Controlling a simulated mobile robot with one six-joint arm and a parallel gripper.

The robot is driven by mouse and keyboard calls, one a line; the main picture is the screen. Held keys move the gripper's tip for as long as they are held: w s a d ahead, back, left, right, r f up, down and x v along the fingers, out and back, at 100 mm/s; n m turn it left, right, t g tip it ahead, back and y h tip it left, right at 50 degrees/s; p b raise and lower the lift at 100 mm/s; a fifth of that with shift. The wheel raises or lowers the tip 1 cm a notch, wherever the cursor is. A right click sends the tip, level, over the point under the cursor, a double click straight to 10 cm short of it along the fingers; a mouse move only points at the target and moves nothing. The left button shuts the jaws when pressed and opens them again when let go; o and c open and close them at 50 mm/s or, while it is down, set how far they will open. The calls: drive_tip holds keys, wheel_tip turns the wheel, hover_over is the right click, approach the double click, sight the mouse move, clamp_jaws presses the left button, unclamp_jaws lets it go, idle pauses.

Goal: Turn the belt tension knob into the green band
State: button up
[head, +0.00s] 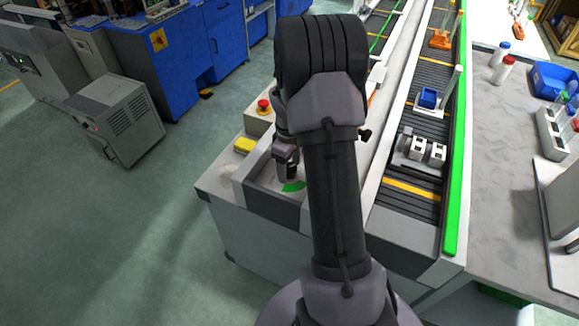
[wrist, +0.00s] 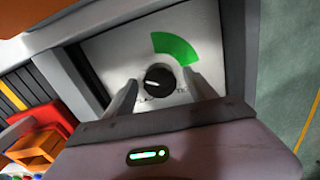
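The belt tension knob (wrist: 159,80) is a round black dial on a pale panel (wrist: 112,57). Its short white mark points left in the wrist view. The green band (wrist: 175,48) is an arc above and to the right of the knob, and the mark is outside it. My gripper (wrist: 161,79) is open, with one finger on each side of the knob and a small gap seen at each. In the head view my gripper (head: 286,170) is low over the panel beside the green band (head: 293,186); the knob is hidden there.
The conveyor belt (head: 412,188) with parts and a green rail (head: 456,150) runs at right.

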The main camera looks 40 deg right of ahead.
drive_tip(key=c, duration=1.3)
drive_tip(key=shift+c, duration=0.2)
drive_tip(key=shift+m, duration=0.4)
drive_tip(key=m, duration=1.4)
drive_tip(key=shift+w+m, duration=0.1)
drive_tip(key=shift+m, duration=0.3)
drive_tip(key=m+b, duration=0.1)
drive_tip(key=m, duration=0.3)
drive_tip(key=shift+m, duration=0.4)
